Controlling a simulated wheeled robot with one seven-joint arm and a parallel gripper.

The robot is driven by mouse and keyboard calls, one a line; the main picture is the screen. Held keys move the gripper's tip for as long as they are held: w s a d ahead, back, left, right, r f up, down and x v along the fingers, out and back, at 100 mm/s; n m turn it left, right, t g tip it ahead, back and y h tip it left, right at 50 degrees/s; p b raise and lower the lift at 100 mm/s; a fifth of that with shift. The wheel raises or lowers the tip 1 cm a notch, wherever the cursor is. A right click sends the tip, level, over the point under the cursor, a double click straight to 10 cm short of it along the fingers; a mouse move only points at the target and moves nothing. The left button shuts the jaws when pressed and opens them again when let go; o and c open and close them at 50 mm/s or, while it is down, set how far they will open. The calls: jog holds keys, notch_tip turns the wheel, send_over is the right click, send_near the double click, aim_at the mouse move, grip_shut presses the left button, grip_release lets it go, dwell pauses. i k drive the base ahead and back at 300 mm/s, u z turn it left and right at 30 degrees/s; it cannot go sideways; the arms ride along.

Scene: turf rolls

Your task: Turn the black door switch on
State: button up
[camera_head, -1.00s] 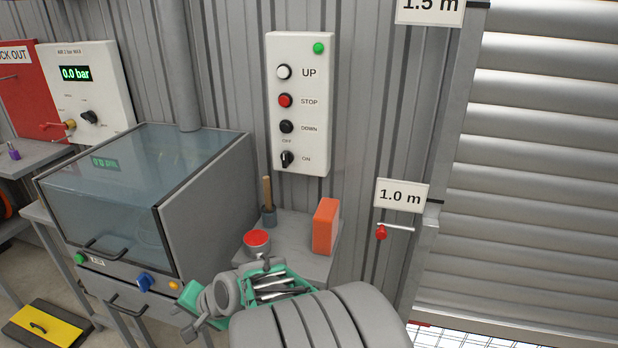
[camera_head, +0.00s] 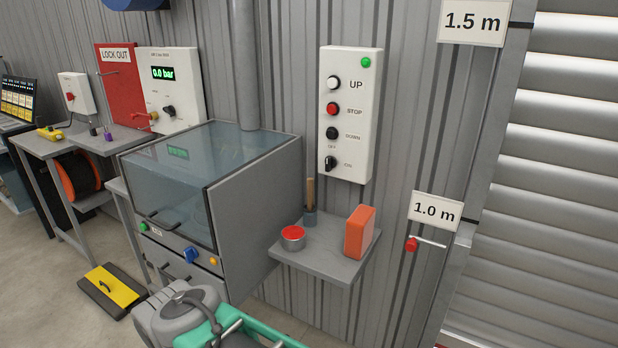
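The black door switch (camera_head: 330,163) is a rotary knob at the bottom of the white door panel (camera_head: 350,112) on the corrugated wall. OFF is marked above it and ON to its right. Its handle looks roughly upright, towards OFF, but it is small. Above it are a black DOWN button (camera_head: 332,133), a red STOP button (camera_head: 333,109) and a white UP button (camera_head: 333,83). A green lamp (camera_head: 366,62) is at the top right. Grey and teal parts of my arm show at the bottom edge, well below the panel. My gripper's fingers are not visible.
A grey shelf (camera_head: 335,262) below the panel holds a red-topped tin (camera_head: 292,238), a brush in a cup (camera_head: 310,205) and an orange block (camera_head: 359,232). A glass-lidded cabinet (camera_head: 225,180) stands left. A red-ended lever (camera_head: 412,244) is at right. The space before the panel is clear.

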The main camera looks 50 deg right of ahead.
aim_at(331, 161)
jog(key=u, duration=0.5)
jog(key=i, duration=0.8)
jog(key=z, duration=2.8)
jog(key=i, duration=0.5)
jog(key=z, duration=0.15)
